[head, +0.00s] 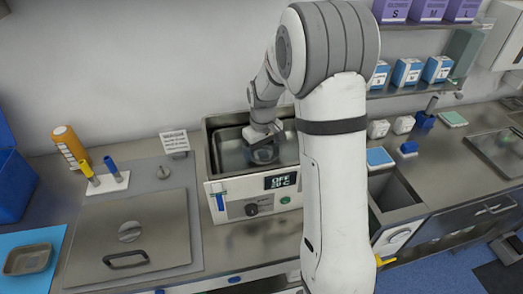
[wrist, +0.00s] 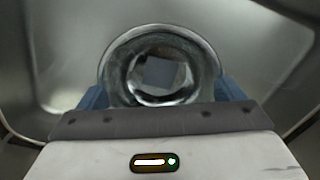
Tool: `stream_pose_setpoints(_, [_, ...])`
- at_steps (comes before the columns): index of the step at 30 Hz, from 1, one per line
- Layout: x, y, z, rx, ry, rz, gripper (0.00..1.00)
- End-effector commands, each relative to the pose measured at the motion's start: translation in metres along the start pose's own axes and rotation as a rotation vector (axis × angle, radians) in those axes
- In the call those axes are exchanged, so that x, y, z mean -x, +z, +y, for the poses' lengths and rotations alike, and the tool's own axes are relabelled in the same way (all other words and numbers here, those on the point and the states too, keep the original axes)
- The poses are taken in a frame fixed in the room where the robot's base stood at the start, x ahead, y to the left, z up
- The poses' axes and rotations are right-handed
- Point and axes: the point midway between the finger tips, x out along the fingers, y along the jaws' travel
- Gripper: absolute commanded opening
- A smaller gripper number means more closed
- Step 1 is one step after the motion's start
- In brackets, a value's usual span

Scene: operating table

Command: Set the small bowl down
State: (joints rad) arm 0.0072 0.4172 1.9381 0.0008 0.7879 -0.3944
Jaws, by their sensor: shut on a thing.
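The small bowl (wrist: 160,45) is round, shiny metal and fills the middle of the wrist view. My gripper (wrist: 162,98) is shut on it, with a blue finger at each side of the bowl. In the head view the bowl (head: 263,154) is partly hidden under my gripper (head: 264,140), inside the open metal basin of the water bath (head: 225,184). I cannot tell whether the bowl touches the basin's floor.
The bath's front shows a display (head: 280,181) reading OFF. A lidded steel unit (head: 130,235) lies to its left. A metal tray (head: 28,259) sits on a blue mat (head: 52,232) at far left. An open compartment (head: 392,195) is to the right.

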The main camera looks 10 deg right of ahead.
Motion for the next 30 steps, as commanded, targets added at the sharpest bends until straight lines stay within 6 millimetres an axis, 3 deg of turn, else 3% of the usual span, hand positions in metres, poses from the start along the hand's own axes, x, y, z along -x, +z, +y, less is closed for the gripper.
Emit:
stream_pose_setpoints(9, [-0.004, -0.001, 0.000, 0.001, 0.000, 0.001, 0.65])
stream_pose_setpoints(10, [-0.003, -0.001, 0.000, 0.001, 0.000, 0.001, 0.89])
stream_pose_setpoints(14, [-0.002, -0.001, -0.001, 0.001, 0.000, 0.001, 1.00])
stream_pose_setpoints(24, [0.004, -0.001, -0.001, 0.002, 0.001, 0.002, 1.00])
stream_pose_setpoints(30, [0.038, -0.002, -0.001, 0.002, 0.003, 0.007, 1.00])
